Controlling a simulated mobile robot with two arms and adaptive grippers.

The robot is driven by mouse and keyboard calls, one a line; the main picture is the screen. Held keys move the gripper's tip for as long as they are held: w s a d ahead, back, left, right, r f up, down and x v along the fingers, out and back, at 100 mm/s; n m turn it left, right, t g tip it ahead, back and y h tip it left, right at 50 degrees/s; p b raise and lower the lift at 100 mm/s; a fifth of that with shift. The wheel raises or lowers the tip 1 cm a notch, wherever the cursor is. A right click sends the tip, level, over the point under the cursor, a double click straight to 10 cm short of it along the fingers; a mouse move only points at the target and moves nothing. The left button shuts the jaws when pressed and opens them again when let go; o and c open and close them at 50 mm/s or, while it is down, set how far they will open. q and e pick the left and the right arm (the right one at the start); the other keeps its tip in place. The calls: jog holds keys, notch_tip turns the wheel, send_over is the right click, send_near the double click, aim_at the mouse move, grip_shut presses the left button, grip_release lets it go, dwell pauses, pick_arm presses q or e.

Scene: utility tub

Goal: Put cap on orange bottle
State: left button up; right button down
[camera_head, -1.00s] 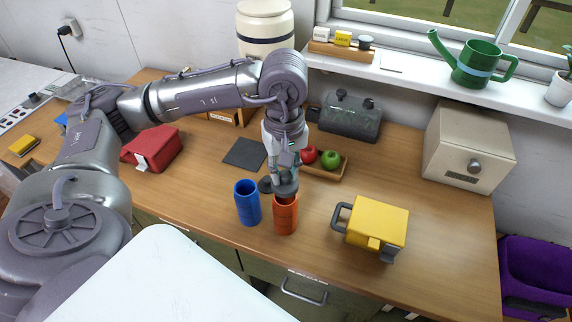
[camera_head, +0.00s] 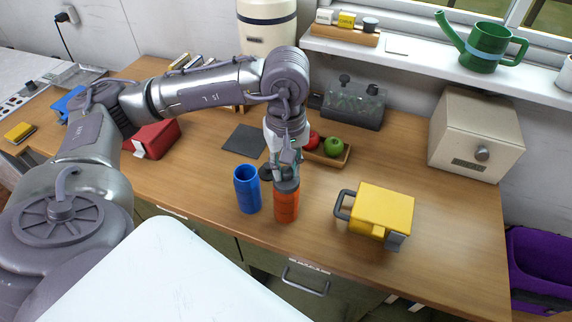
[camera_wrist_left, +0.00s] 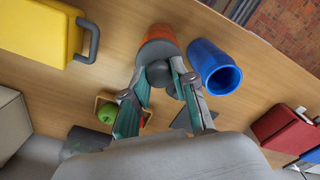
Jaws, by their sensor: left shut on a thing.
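The orange bottle (camera_head: 286,206) stands upright near the front edge of the table. A dark grey cap (camera_head: 287,185) sits at its top, level and apparently touching the rim. My left gripper (camera_head: 287,172) is directly above and shut on the cap. In the left wrist view the cap (camera_wrist_left: 158,73) is between the fingers, with the orange bottle (camera_wrist_left: 158,34) behind it. The exact seating of the cap on the rim is hidden. My right gripper is not in view.
A blue open cup (camera_head: 247,190) stands close left of the bottle. A second dark round lid (camera_head: 265,173) lies behind it. A yellow box with a handle (camera_head: 380,210) is to the right. A wooden tray with red and green apples (camera_head: 334,146) is behind the gripper.

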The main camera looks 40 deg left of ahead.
pick_arm(q)
jog(key=shift+b, duration=0.4)
dwell(0.8)
jog(key=shift+b, duration=0.4)
jog(key=shift+f+b, duration=0.15)
jog(key=shift+b, duration=0.25)
dwell(0.4)
jog(key=shift+b, duration=0.5)
dwell(0.7)
dwell(0.3)
jog(key=o, duration=0.9)
jog(key=shift+o, duration=0.3)
